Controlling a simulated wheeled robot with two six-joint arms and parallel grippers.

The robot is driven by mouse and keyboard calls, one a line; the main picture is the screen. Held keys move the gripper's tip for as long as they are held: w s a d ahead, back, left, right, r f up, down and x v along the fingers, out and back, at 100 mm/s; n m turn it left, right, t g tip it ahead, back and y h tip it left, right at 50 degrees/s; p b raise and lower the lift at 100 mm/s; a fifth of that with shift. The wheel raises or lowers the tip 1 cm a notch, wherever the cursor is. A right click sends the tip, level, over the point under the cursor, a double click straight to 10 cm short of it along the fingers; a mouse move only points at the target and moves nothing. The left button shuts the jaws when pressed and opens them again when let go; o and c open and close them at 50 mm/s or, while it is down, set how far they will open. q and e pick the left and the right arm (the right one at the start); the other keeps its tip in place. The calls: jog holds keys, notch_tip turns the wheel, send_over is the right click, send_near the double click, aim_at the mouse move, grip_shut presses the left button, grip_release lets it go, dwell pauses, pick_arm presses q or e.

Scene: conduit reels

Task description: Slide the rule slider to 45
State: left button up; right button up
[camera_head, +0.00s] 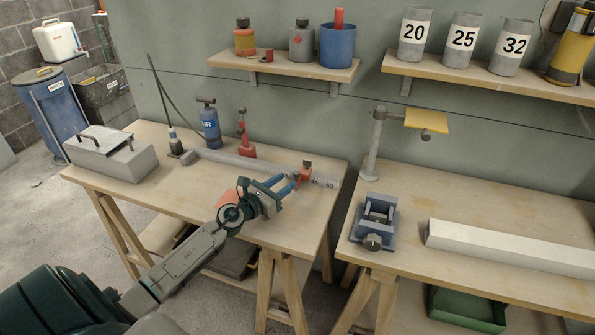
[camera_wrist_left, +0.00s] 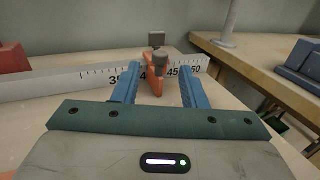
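The grey rule (camera_head: 230,160) lies along the back of the left bench, with printed numbers at its right end. The orange rule slider (camera_head: 306,168) sits on it near the 45. In the left wrist view the slider (camera_wrist_left: 151,82), topped by a dark grey knob, stands between a partly hidden 40 and the 45 on the rule (camera_wrist_left: 95,75). My left gripper (camera_head: 284,186) is open just in front of the slider. In the wrist view its blue fingers (camera_wrist_left: 159,76) flank the slider, with a visible gap on each side. My right gripper is out of view.
A red stand (camera_head: 244,143) and a blue pump (camera_head: 209,126) stand behind the rule. A grey toolbox (camera_head: 111,153) is at the bench's left. Past a gap, the right bench (camera_head: 420,195) carries a blue vise (camera_head: 374,220) and a grey post (camera_head: 374,150).

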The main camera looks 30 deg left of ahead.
aim_at(297, 172)
pick_arm(q)
jog(key=shift+w+d, duration=0.15)
jog(key=shift+w, duration=0.9)
jog(key=shift+w+d, duration=0.2)
jog(key=shift+w, duration=0.85)
jog(key=shift+w+d, duration=0.15)
jog(key=shift+w, duration=0.9)
grip_shut()
